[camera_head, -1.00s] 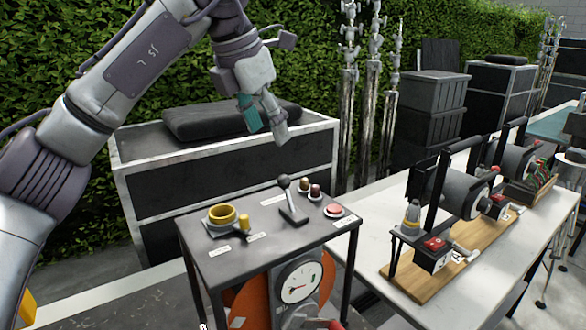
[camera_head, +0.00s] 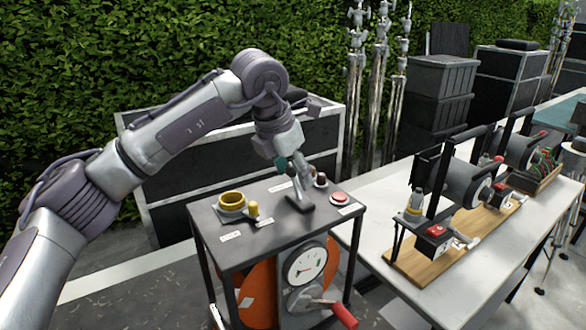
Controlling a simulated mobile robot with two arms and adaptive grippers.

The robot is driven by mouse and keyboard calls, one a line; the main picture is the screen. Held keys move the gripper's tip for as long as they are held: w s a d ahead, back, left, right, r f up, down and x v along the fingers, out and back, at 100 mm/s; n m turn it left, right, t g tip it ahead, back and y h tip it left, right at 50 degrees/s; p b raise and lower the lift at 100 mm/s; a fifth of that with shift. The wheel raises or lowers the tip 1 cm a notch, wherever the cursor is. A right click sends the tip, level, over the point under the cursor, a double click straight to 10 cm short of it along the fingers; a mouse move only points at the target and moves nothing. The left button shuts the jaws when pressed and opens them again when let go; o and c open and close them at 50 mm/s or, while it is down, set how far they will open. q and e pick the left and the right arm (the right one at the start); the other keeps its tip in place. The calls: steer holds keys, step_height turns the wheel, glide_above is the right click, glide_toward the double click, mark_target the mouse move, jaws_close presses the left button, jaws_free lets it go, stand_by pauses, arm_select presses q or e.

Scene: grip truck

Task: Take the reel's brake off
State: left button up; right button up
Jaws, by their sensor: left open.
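The orange reel (camera_head: 258,291) is partly visible under a dark control panel (camera_head: 262,243), behind a round gauge (camera_head: 305,265) and a crank with a red handle (camera_head: 343,315). On the panel top stand a black lever base (camera_head: 300,204), a yellow ring-shaped cup (camera_head: 232,201), a small yellow knob (camera_head: 253,209) and a red button (camera_head: 340,198). The panel's labels are too small to read, so I cannot tell which control is the brake. My left gripper (camera_head: 303,178) is open right at the black lever, hiding its upper part. I cannot tell whether it touches. My right gripper is not in view.
A white table (camera_head: 375,262) on the right holds smaller reels on a wooden board (camera_head: 420,272). A black case (camera_head: 180,187) stands close behind the panel. Metal stands (camera_head: 388,110) and stacked grey crates (camera_head: 437,105) are at the back.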

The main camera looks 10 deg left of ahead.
arm_select(q)
steer(key=c, duration=0.8)
steer(key=shift+s, duration=0.2)
jaws_close()
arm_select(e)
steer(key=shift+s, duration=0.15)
